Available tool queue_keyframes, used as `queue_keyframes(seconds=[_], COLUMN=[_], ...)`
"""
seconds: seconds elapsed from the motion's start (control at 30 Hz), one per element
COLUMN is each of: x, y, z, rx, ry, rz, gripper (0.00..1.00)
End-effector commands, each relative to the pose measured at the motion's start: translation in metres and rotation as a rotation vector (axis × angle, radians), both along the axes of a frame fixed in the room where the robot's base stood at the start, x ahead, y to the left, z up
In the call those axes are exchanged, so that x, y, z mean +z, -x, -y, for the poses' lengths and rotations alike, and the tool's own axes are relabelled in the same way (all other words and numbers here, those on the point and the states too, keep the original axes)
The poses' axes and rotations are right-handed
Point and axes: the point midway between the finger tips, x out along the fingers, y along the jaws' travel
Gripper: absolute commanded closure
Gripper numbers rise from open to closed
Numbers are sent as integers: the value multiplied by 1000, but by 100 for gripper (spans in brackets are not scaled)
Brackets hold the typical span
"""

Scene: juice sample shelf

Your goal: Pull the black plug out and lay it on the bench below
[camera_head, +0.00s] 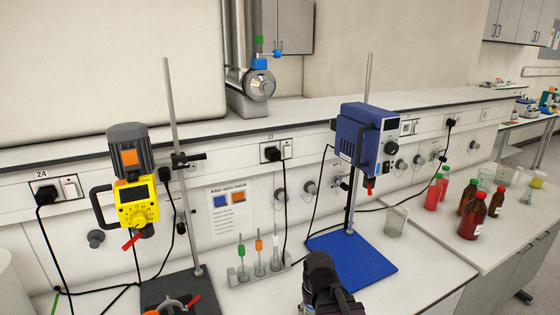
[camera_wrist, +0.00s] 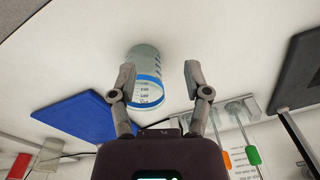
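Several black plugs sit in wall sockets above the bench (camera_head: 440,275). One plug (camera_head: 46,195) is in the socket marked 24 at the left, with its cable hanging down. Another plug (camera_head: 273,154) is in the middle socket behind the test tubes. A third (camera_head: 451,122) is far right. I cannot tell which one the task names. My gripper (camera_wrist: 160,72) is open and empty in the wrist view. In the head view my dark wrist shows low at the centre, in front of the blue stand base and apart from the plugs. No plug can be made out in the wrist view.
A blue stirrer (camera_head: 365,140) stands on a blue base (camera_head: 355,262); a yellow stirrer (camera_head: 137,200) hangs left. A test tube rack (camera_head: 240,277) stands between them. Bottles (camera_head: 472,220) stand right.

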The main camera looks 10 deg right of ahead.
Motion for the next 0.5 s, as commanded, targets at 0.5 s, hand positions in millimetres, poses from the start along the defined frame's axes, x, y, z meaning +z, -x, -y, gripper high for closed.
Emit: queue_keyframes(seconds=[0.5], x=[88], y=[-144], z=[-75], rx=[-624], ry=[-624], rz=[237], gripper=[9])
